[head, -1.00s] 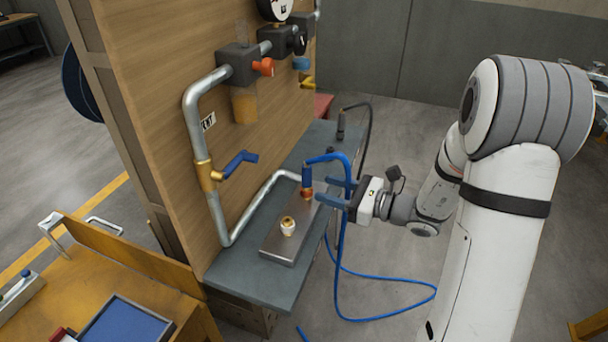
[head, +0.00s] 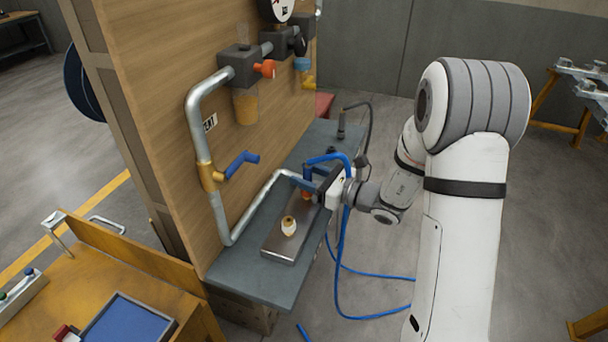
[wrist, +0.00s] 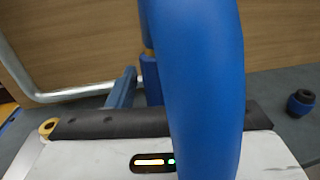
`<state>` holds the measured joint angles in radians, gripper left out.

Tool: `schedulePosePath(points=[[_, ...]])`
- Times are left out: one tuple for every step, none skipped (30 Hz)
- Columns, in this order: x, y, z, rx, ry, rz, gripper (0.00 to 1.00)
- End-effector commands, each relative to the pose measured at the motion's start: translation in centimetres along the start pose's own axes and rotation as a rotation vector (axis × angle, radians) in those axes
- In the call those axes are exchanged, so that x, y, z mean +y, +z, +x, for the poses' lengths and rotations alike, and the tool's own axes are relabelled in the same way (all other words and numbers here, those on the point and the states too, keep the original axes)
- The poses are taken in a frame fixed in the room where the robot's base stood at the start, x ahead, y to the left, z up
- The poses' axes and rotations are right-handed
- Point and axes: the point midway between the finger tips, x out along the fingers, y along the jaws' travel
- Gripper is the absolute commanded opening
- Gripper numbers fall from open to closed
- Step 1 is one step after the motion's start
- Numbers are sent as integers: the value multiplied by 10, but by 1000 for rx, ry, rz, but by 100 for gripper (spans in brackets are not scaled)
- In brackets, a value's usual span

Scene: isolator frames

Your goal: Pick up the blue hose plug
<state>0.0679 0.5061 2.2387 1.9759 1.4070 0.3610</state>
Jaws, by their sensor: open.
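The blue hose plug (head: 308,172) stands upright on the metal plate (head: 281,245), with its blue hose (head: 341,240) curving over from its top and hanging down off the bench. My gripper (head: 306,186) is open, and its blue fingers reach from the right to the plug, at about its height. In the wrist view the hose (wrist: 195,80) looms close and hides much of the middle. The plug (wrist: 150,80) shows partly behind it, beside one blue finger (wrist: 122,90). The other finger is hidden there, so contact cannot be told.
A brass-and-white fitting (head: 289,226) stands on the plate in front of the plug. A grey pipe (head: 219,150) with a blue-handled valve (head: 241,163) runs along the wooden panel (head: 160,100) to the left. A black plug with a dark cable (head: 341,128) stands further back.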

Motion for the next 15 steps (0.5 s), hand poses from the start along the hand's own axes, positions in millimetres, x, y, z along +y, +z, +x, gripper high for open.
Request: schedulePosePath(points=[[0, 0, 0, 0, 0, 0, 44], [0, 0, 0, 0, 0, 0, 41], [0, 0, 0, 0, 0, 0, 38], [0, 0, 0, 0, 0, 0, 36], [0, 0, 0, 0, 0, 0, 33], [0, 0, 0, 0, 0, 0, 30], [0, 0, 0, 0, 0, 0, 27], [0, 0, 0, 0, 0, 0, 25], [0, 0, -1, 0, 0, 0, 22], [0, 0, -1, 0, -1, 0, 19], [0, 0, -1, 0, -1, 0, 17], [0, 0, -1, 0, -1, 0, 14], [0, 0, -1, 0, -1, 0, 11], [0, 0, -1, 0, -1, 0, 9], [0, 0, -1, 0, -1, 0, 5]])
